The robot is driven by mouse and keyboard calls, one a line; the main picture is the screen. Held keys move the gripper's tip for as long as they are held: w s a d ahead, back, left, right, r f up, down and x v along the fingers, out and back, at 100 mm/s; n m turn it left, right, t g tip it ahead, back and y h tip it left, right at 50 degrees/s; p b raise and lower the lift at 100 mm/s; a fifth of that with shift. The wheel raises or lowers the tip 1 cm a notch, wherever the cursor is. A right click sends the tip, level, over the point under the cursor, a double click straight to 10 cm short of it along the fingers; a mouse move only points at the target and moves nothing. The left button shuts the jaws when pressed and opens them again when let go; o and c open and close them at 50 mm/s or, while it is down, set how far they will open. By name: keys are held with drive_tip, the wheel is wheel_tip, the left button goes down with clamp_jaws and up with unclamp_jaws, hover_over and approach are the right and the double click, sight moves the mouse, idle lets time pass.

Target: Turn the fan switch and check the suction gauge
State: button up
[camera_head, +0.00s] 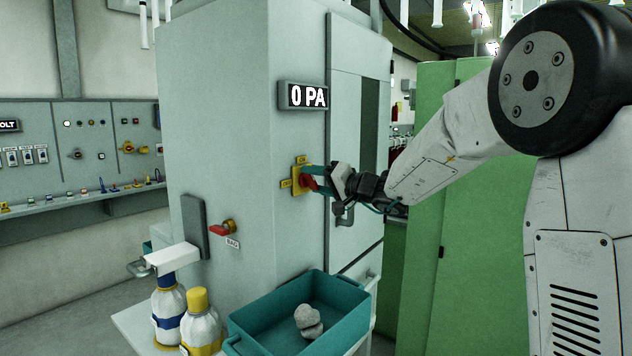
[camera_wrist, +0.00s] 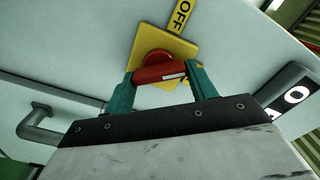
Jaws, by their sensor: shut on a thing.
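The fan switch (camera_head: 309,179) is a red knob on a yellow plate on the grey cabinet's front. It also shows in the wrist view (camera_wrist: 158,72), with an OFF label (camera_wrist: 181,16) beyond the plate. My gripper (camera_head: 318,178) is shut on the red knob, with one teal finger at each end of its handle in the wrist view (camera_wrist: 158,85). A white mark shows on the handle's right part. The suction gauge (camera_head: 303,96) is a dark display above the switch and reads 0 PA. Only part of it shows in the wrist view (camera_wrist: 291,97).
A red-handled valve labelled BAG (camera_head: 222,228) is lower left on the cabinet. A teal bin (camera_head: 349,326) with grey lumps and two bottles (camera_head: 200,322) stand below. A grey door handle (camera_head: 344,214) is beneath my gripper. A green cabinet (camera_head: 480,230) stands at right.

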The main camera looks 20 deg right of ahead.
drive_tip(key=shift+f+m, duration=0.2)
drive_tip(key=shift+m, duration=3.4)
drive_tip(key=o, duration=1)
drive_tip(key=shift+d, duration=0.1)
drive_tip(key=v, duration=0.7)
drive_tip(key=shift+s+d, duration=0.25)
drive_tip(key=shift+s, duration=0.05)
